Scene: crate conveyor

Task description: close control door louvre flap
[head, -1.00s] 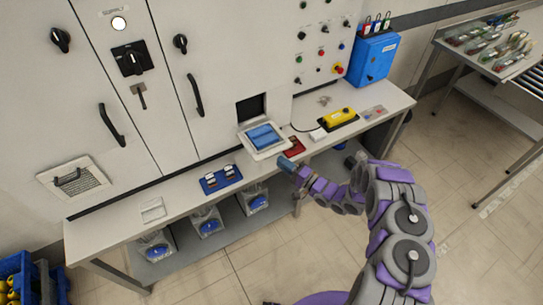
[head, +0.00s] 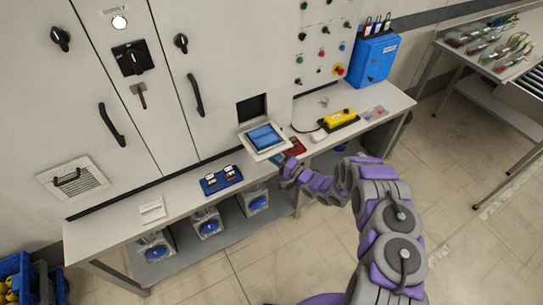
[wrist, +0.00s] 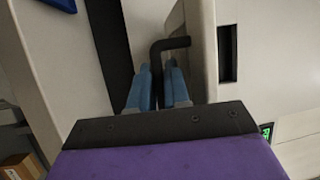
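A framed panel with a blue screen (head: 264,138) juts out, tilted, below a dark opening (head: 252,107) in the cabinet door. A louvred vent (head: 73,183) with a black handle sits lower left on the cabinet; I cannot tell which of these is the flap. My gripper (head: 280,162) is at the lower right edge of the screen panel. In the wrist view, a black bent handle (wrist: 172,43) stands between the two blue fingers of my gripper (wrist: 159,82). The gap is narrow around its stem; whether they press on it cannot be told.
The narrow bench (head: 185,192) carries a blue tray (head: 221,179), a red item (head: 296,146) and a yellow device (head: 339,117). The floor in front of the bench is clear.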

